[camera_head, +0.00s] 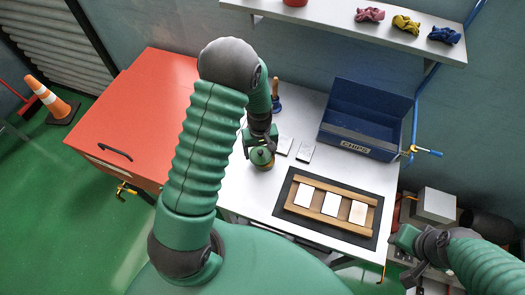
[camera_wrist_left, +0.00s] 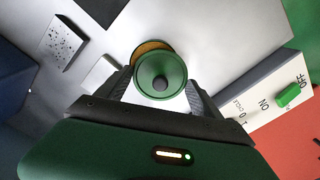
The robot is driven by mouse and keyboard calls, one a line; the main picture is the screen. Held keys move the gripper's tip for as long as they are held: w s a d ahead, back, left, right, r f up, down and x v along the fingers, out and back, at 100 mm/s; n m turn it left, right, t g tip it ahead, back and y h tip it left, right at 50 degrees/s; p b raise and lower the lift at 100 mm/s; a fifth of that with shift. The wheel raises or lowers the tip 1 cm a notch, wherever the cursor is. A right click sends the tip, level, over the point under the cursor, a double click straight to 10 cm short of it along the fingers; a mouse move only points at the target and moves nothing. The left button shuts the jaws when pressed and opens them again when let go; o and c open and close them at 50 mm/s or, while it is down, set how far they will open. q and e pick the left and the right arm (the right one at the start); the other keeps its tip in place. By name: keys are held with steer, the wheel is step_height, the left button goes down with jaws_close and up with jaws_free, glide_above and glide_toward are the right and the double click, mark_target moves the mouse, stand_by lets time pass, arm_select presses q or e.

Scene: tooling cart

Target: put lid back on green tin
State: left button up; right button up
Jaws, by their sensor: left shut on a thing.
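My left gripper (camera_head: 260,140) is over the white tabletop, shut on the green lid (camera_wrist_left: 161,78). In the left wrist view the lid is round with a dark knob, between the two fingers (camera_wrist_left: 160,92). A gold-brown rim (camera_wrist_left: 150,46) shows behind the lid's far edge, offset from it; it looks like the tin, mostly hidden by the lid. In the head view the green tin and lid (camera_head: 262,157) overlap just under the gripper, and I cannot tell whether they touch. My right gripper (camera_head: 405,238) is at the lower right, away from the tin; its jaws are unclear.
A blue bin (camera_head: 360,144) stands at the back right of the table. A dark mat (camera_head: 283,212) with a wooden frame (camera_head: 333,189) lies in front. Small grey plates (camera_head: 305,152) lie right of the tin. The red cabinet (camera_head: 150,120) is on the left.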

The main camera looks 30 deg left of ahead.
arm_select(q)
steer(key=shift+a, duration=0.25)
steer(key=shift+d, duration=0.35)
steer(key=shift+d+r, duration=0.2)
steer(key=shift+d, duration=0.5)
steer(key=shift+d+p, duration=0.15)
steer(key=shift+p, duration=0.15)
arm_select(e)
steer(key=shift+d+r, duration=0.2)
steer(key=shift+r, duration=0.05)
steer(key=shift+a+r, duration=0.15)
steer(key=shift+a, duration=0.3)
arm_select(q)
steer(key=shift+d, duration=0.1)
arm_select(e)
steer(key=shift+d, duration=0.35)
arm_select(q)
steer(key=shift+f, duration=0.15)
steer(key=shift+a, duration=0.35)
arm_select(e)
steer(key=shift+a, duration=0.25)
arm_select(q)
steer(key=shift+d, duration=0.25)
arm_select(e)
steer(key=shift+d, duration=0.15)
